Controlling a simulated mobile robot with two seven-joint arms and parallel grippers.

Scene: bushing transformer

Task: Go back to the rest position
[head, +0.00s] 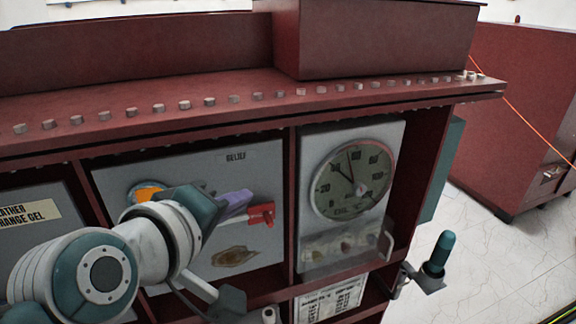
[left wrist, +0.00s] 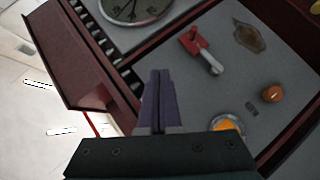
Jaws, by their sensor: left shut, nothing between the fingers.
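My left gripper (head: 240,204) is in front of the grey relief panel (head: 262,165) of the dark red transformer cabinet. In the left wrist view, its purple fingers (left wrist: 160,78) are together with nothing between them. A red handle (head: 264,213) is on the panel just right of the fingertips in the head view. The handle also shows in the left wrist view (left wrist: 194,42), with a visible gap from the fingers. My arm partly covers an orange round fitting (head: 147,192). My right gripper is out of view.
A round dial gauge (head: 352,180) is in the bay to the right. A teal-handled part (head: 438,254) sticks out near the cabinet's right side. Another red cabinet (head: 520,110) stands at the far right, with pale floor (head: 500,265) between. The cabinet's top ledge (head: 220,88) overhangs the panels.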

